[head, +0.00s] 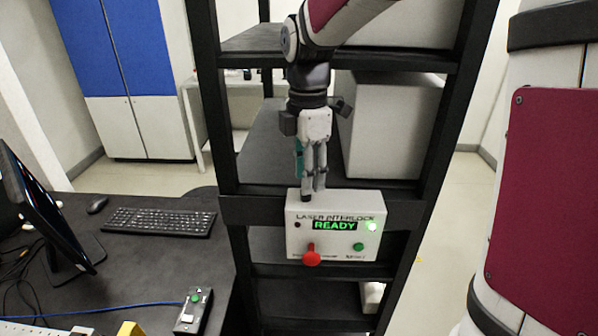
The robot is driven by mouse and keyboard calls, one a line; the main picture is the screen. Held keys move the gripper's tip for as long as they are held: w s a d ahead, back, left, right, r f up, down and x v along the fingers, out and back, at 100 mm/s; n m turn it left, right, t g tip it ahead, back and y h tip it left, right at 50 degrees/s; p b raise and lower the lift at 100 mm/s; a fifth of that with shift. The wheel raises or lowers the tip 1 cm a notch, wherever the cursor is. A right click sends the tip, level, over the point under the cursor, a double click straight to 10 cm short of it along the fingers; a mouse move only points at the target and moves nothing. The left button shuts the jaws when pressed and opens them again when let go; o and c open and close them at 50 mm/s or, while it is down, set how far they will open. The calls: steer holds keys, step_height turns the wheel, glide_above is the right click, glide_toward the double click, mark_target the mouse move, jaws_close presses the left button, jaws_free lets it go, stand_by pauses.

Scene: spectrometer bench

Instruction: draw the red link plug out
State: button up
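The red link plug (312,256) sits at the lower left of the front of the white laser interlock box (340,246). The box's green display reads READY, and a lamp at its upper right glows. My gripper (313,196) hangs fingers down at the top edge of the box, above the plug and apart from it. Its fingers look close together, but the gap between them is too small to judge. I see nothing held in it.
The box is fixed on a crossbar of a black rack (440,160) with shelves. At left a dark desk (150,262) holds a keyboard (160,222), a mouse (97,205), a monitor (45,215) and a small box with a green button (194,311). The floor right of the rack is clear.

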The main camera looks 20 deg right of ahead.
steer(key=shift+f, duration=0.7)
jaws_close()
steer(key=shift+r, duration=0.25)
steer(key=shift+r+p, duration=0.95)
steer(key=shift+r, duration=0.45)
